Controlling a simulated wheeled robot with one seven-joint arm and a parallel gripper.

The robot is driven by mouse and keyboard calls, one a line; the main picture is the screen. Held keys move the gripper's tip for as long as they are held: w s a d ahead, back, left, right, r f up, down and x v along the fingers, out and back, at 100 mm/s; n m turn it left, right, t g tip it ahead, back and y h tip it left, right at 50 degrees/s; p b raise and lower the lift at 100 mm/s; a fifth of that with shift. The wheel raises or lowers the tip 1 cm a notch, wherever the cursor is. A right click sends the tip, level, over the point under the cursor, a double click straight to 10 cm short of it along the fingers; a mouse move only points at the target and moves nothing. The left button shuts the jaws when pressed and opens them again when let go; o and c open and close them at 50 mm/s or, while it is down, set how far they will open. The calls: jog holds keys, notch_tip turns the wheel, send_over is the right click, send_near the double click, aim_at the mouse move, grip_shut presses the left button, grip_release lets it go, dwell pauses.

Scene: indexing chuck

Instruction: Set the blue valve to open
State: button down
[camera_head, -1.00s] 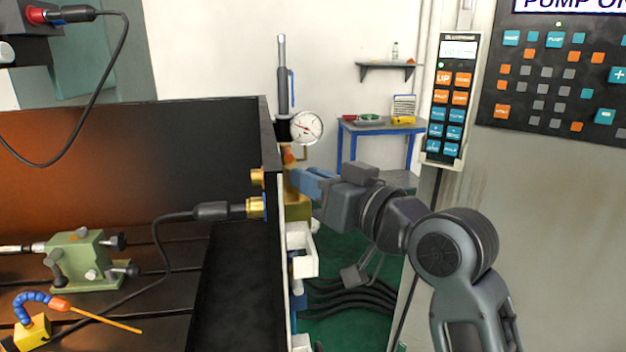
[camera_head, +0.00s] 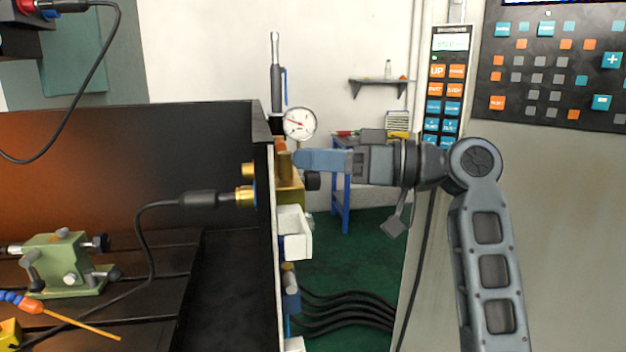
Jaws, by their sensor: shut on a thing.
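The blue valve handle (camera_head: 322,160) is a flat lever that points right, about level in the picture, from a brass body (camera_head: 285,166) at the right end of the black machine wall. My gripper (camera_head: 350,161) is shut on the outer, right end of the blue handle. The fingertips are small and partly merge with the handle, so the exact grip is hard to see. My arm reaches in from the right. I see no readable open or closed mark by the valve.
A dial gauge (camera_head: 299,123) stands just above the handle. A dark knob (camera_head: 312,181) is just below it. A control cabinet (camera_head: 550,200) stands at right, behind my arm.

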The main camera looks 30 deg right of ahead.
jog(key=n+g+y+b, duration=0.1)
jog(key=g, duration=0.1)
jog(key=w+n+g+y+b, duration=0.1)
jog(key=n+g, duration=0.1)
jog(key=d+n+g+y+b, duration=0.1)
jog(key=g, duration=0.1)
jog(key=shift+w+n+y, duration=0.3)
jog(key=shift+w, duration=0.05)
jog(key=shift+g, duration=0.4)
jog(key=c, duration=1)
grip_release()
jog(key=shift+c, duration=0.2)
jog(key=b+v, duration=0.1)
jog(key=v, duration=0.6)
jog(key=shift+d, duration=0.35)
jog(key=shift+s+f, duration=0.1)
